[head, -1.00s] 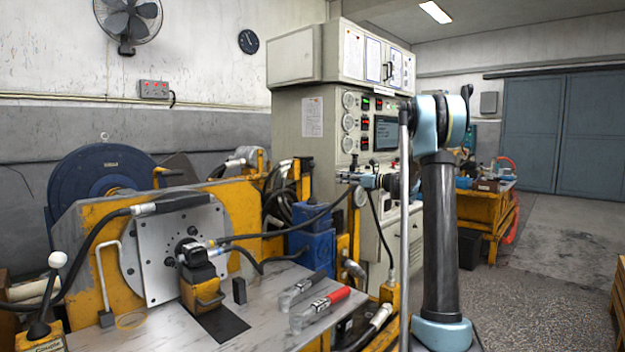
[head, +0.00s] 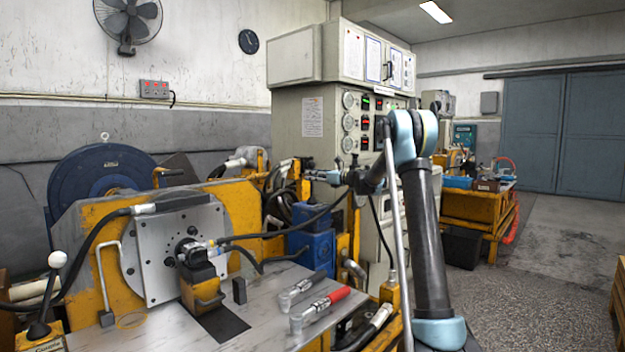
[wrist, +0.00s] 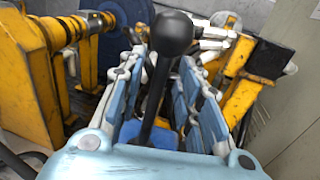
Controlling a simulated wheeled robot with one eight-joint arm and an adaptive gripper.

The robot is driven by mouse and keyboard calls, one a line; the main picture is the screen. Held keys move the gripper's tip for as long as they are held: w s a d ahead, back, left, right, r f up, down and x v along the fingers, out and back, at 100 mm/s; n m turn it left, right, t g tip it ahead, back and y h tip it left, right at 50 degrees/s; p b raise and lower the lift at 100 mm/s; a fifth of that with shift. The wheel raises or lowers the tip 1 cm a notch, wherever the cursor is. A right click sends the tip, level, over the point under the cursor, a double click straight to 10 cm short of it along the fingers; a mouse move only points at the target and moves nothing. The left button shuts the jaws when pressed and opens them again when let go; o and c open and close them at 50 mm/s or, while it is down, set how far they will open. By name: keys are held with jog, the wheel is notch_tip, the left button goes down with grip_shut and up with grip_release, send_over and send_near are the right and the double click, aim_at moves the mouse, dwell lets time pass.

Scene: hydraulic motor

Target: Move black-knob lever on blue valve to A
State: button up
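In the wrist view, a lever with a round black knob (wrist: 172,33) and a dark rod stands up between the two blue-grey fingers of my gripper (wrist: 163,72). The fingers are apart, with a gap visible on both sides of the rod, so the gripper is open around the lever. A blue surface at the rod's foot looks like part of the blue valve (wrist: 166,137). In the head view, my gripper (head: 314,176) points left, above the blue valve block (head: 314,244). I cannot clearly make out the lever there.
Yellow machine frames (wrist: 35,85) and hoses crowd both sides of the gripper. A grey control cabinet (head: 312,98) stands behind. A metal bench (head: 262,312) with a red-handled tool (head: 331,299) is at front left. The floor (head: 545,265) at right is clear.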

jog(key=shift+w+a, duration=0.25)
jog(key=shift+a, duration=0.35)
grip_shut()
jog(key=shift+s+a+f+n+h, duration=0.2)
jog(key=shift+s+a+n, duration=0.35)
jog(key=shift+s+n, duration=0.25)
jog(key=shift+s+a+f+n+h, duration=0.15)
jog(key=shift+s+a+f+n, duration=0.1)
jog(key=shift+s+a+n, duration=0.5)
jog(key=shift+s+a+f+n+h, duration=0.2)
jog(key=shift+s+a+n, duration=0.2)
jog(key=shift+s+n, duration=0.45)
jog(key=shift+w, duration=0.15)
grip_release()
